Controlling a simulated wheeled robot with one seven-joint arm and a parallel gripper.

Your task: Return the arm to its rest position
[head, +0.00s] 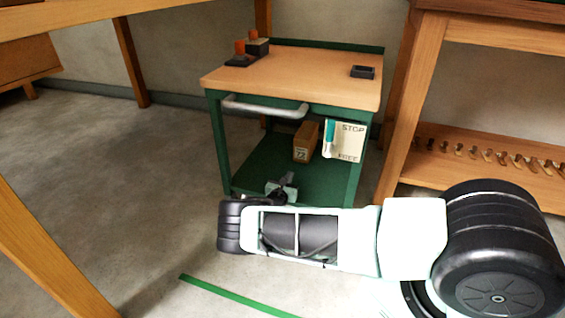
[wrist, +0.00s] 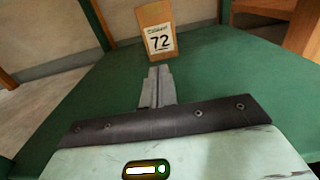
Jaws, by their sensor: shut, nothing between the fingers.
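My arm stretches from the right across the front of a green cart in the head view. My gripper (head: 282,190) is at the cart's lower green shelf (head: 252,163), low and near its front edge. In the wrist view my gripper (wrist: 158,72) has its fingers together with nothing between them. It points toward a brown box labelled 72 (wrist: 158,30) that stands on the green shelf beyond the fingertips. The box also shows in the head view (head: 306,142). I cannot tell the exact gap between fingertips and box.
The cart's wooden top (head: 310,72) carries dark blocks with orange parts (head: 240,50) and a small dark tray (head: 362,72). A metal handle (head: 265,108) and a STOP/FREE sign (head: 345,140) are at the cart's front. Wooden benches stand both sides. Floor at left is clear.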

